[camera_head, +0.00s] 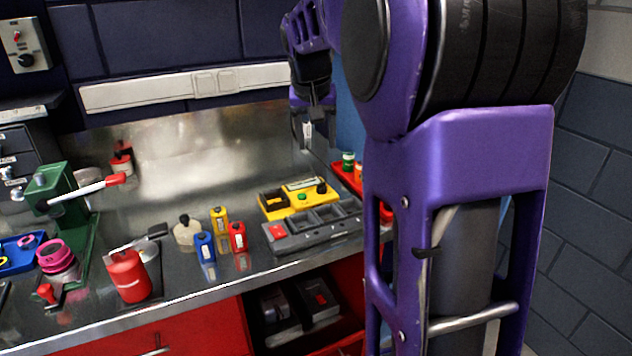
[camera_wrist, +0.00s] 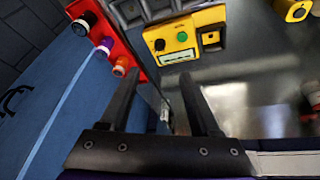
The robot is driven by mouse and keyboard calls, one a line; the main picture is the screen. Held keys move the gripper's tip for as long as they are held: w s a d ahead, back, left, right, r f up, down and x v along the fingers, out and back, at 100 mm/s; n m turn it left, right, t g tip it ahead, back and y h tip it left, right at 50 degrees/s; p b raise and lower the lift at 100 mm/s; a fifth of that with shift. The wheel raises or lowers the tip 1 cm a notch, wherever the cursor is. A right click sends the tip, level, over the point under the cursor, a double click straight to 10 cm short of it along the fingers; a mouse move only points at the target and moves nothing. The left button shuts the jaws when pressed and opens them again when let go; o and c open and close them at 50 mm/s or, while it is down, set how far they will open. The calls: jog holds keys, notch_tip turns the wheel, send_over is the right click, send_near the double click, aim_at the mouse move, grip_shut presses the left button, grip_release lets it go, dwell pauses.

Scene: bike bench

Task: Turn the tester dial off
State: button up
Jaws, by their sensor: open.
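The yellow tester (camera_head: 286,207) sits on the bench at the back right, behind a grey tray. Its black dial (camera_head: 321,187) is at the right end, with a green button (camera_head: 302,197) and a pale display beside it. In the wrist view the tester (camera_wrist: 172,31) lies beyond my fingertips, with the dial (camera_wrist: 159,45) left of the green button (camera_wrist: 182,37). The dial's setting is too small to read. My gripper (camera_head: 308,142) is open and empty, above and behind the tester, pointing down. Its open fingers (camera_wrist: 158,80) touch nothing I can see.
The grey compartment tray (camera_head: 318,232) stands in front of the tester. A red rack (camera_wrist: 118,32) with several small bottles is close beside it. Yellow, blue and red bottles (camera_head: 237,238) stand to the left. A blue panel (camera_wrist: 55,105) rises beside my gripper.

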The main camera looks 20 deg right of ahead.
aim_at(321, 184)
jog(key=b+x, duration=0.2)
jog(key=x, duration=1.3)
jog(key=shift+w+f, duration=0.2)
jog(key=shift+f, duration=0.1)
grip_shut()
